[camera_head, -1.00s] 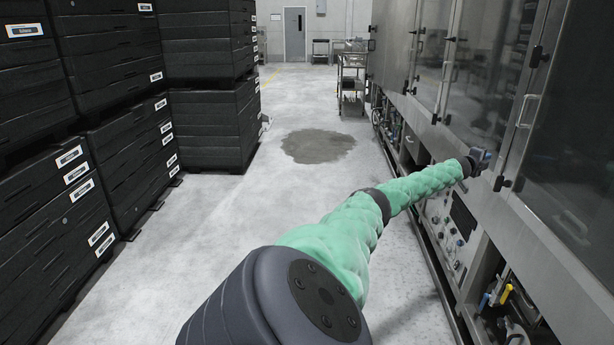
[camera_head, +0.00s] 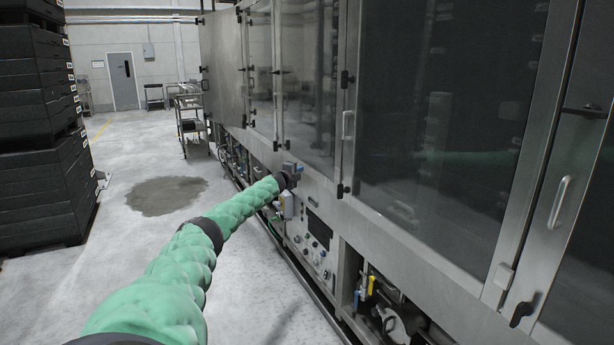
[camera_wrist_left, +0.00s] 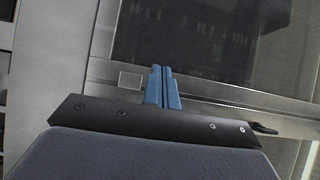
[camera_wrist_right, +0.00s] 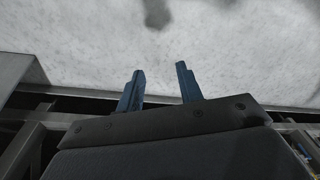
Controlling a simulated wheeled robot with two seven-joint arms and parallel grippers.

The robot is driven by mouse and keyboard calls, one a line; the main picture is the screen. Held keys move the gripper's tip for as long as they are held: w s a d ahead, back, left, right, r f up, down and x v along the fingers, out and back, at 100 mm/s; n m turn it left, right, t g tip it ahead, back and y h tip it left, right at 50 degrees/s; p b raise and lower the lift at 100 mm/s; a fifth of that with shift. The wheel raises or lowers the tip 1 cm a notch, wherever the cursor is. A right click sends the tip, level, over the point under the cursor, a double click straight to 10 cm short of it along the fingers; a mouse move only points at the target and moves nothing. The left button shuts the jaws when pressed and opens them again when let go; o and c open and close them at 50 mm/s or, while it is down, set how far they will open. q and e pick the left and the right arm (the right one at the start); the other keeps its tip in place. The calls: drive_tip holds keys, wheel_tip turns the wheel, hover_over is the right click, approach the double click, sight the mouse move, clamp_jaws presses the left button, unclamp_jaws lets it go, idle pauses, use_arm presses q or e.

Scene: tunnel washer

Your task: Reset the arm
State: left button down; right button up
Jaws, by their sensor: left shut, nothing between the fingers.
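My left arm, in a green sleeve, reaches forward along the washer in the head view. Its gripper (camera_head: 291,168) is at the far end, close to the steel front of the tunnel washer (camera_head: 385,235), below the glass doors. In the left wrist view the two blue fingers of the left gripper (camera_wrist_left: 160,72) lie together with nothing between them. A steel frame and dark glass are behind them. My right gripper (camera_wrist_right: 160,72) shows only in the right wrist view. Its blue fingers are apart and empty, with pale speckled floor beyond. I cannot tell whether the left gripper touches the washer.
Stacked black crates (camera_head: 38,140) stand at the left. A metal cart (camera_head: 190,120) stands farther back beside the washer, and a grey door (camera_head: 122,80) is in the back wall. The floor between crates and washer is clear, with a dark patch (camera_head: 166,195).

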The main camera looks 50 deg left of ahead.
use_arm(q)
drive_tip(key=shift+s+a, duration=0.25)
drive_tip(key=shift+a, duration=0.25)
drive_tip(key=shift+s+a, duration=0.2)
drive_tip(key=shift+a, duration=0.25)
use_arm(e)
drive_tip(key=r, duration=0.3)
drive_tip(key=shift+w+a, duration=0.25)
drive_tip(key=shift+w, duration=0.15)
use_arm(q)
drive_tip(key=shift+f, duration=0.1)
